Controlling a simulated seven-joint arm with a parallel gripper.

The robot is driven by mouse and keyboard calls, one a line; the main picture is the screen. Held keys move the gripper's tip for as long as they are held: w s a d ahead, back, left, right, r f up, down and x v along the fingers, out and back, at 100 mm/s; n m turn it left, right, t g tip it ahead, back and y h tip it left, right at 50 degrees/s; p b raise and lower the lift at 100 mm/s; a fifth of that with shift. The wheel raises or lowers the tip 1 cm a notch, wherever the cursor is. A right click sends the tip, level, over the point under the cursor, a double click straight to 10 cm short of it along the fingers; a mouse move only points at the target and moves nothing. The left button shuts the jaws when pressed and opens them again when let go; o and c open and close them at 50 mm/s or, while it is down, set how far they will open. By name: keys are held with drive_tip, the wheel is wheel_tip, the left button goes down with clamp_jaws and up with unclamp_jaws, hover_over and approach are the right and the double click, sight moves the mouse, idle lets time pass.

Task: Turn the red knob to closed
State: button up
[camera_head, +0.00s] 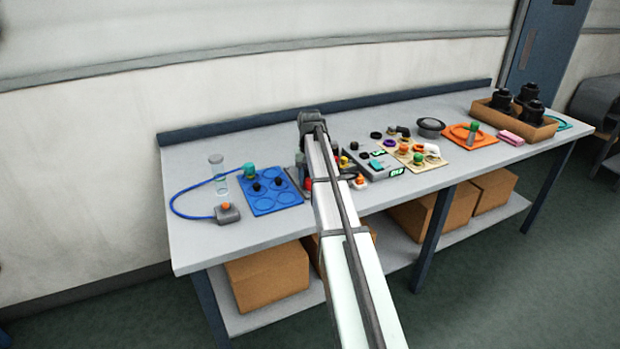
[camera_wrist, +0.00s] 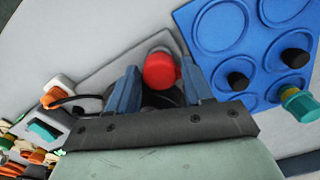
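The red knob (camera_wrist: 161,70) shows in the wrist view as a rounded red cap on a grey plate (camera_wrist: 110,65). A dark part lies just below it in the picture. My gripper (camera_wrist: 158,65) is open, with one blue-grey finger to the left of the knob and one to the right. A small gap shows on the left; on the right the finger looks very close, and I cannot tell if it touches. The knob's pointer and any closed mark are not visible. In the head view my arm covers most of this spot.
Right of my arm are a grey control box (camera_head: 374,160), a cream board and an orange board (camera_head: 470,135).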

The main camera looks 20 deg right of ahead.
drive_tip(key=c, duration=0.7)
drive_tip(key=shift+c, duration=0.2)
drive_tip(key=shift+m, duration=0.3)
drive_tip(key=m, duration=0.9)
drive_tip(key=shift+m, duration=2.1)
